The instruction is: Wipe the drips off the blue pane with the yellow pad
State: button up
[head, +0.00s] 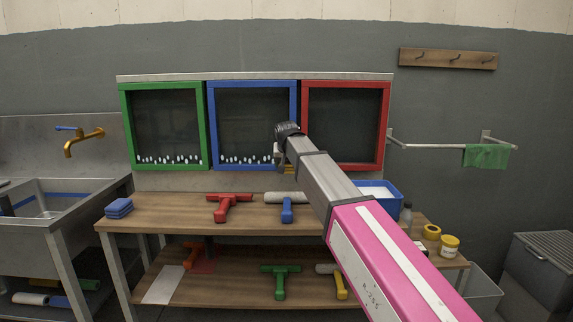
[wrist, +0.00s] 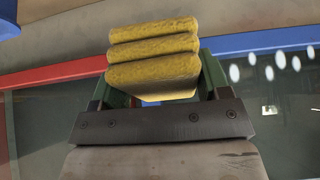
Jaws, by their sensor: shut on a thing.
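The blue pane (head: 253,85) is the middle of three framed dark panes on the back wall. White drips (head: 243,160) run in a row along its bottom; several also show at the right of the wrist view (wrist: 264,68). My gripper (head: 279,155) is in front of the blue pane's lower right corner, by the red frame. It is shut on the yellow pad (wrist: 152,60), a ribbed block between the green fingers. In the head view the pad is mostly hidden by my gripper. I cannot tell whether the pad touches the pane.
The green pane (head: 166,120) also has white drips; the red pane (head: 345,125) shows none. Below, a wooden bench (head: 165,220) holds a red squeegee (head: 228,205), a blue squeegee (head: 287,208), blue pads (head: 119,207) and a blue bin (head: 391,198). A sink (head: 50,205) stands left.

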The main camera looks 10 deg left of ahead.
jog(key=shift+w+a, duration=0.1)
jog(key=shift+w, duration=0.2)
dwell(0.6)
jog(key=shift+a, duration=0.25)
jog(key=shift+s+a, duration=0.7)
jog(key=shift+a, duration=2.05)
jog(key=shift+s+a, duration=0.75)
jog(key=shift+a, duration=1.95)
jog(key=shift+s+a, duration=0.7)
jog(key=shift+a, duration=2.05)
jog(key=a, duration=0.3)
jog(key=s+a, duration=0.1)
jog(key=a, duration=0.2)
jog(key=s+a, duration=0.1)
jog(key=a, duration=0.3)
jog(key=shift+s, duration=0.2)
